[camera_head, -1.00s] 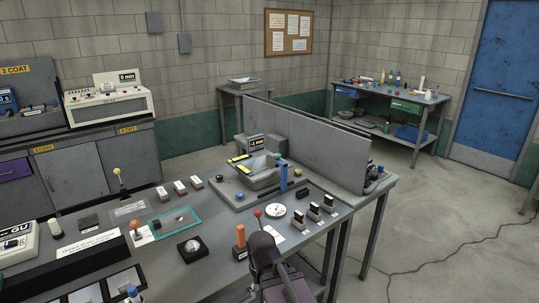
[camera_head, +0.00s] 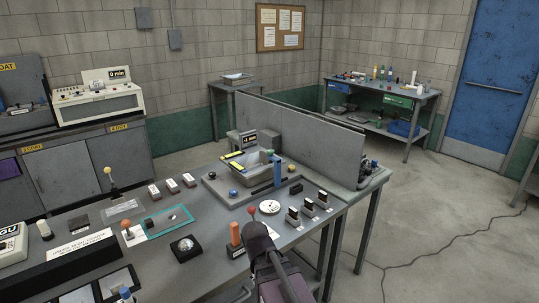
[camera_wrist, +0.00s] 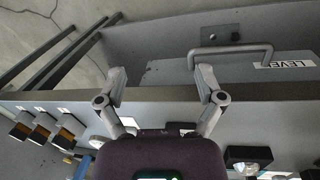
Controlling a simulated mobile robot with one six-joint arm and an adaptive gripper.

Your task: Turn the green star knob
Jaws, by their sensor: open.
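I cannot pick out a green star knob for certain in either current view. On the workbench (camera_head: 330,199), a tray-like station in the head view holds a grey basin (camera_head: 250,170), a blue post (camera_head: 277,172) and small round knobs. My gripper shows in the wrist view (camera_wrist: 160,85), its two grey fingers spread apart with nothing between them. It is above a grey ledge, short of a grey panel with a bar handle (camera_wrist: 230,48) and a label reading LEVEL. In the head view my arm covers part of the bench's near right side, and the fingertips are not clear.
A tall grey partition (camera_head: 305,138) lines the bench's back. Open floor (camera_head: 425,215) lies to the right, with a cable.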

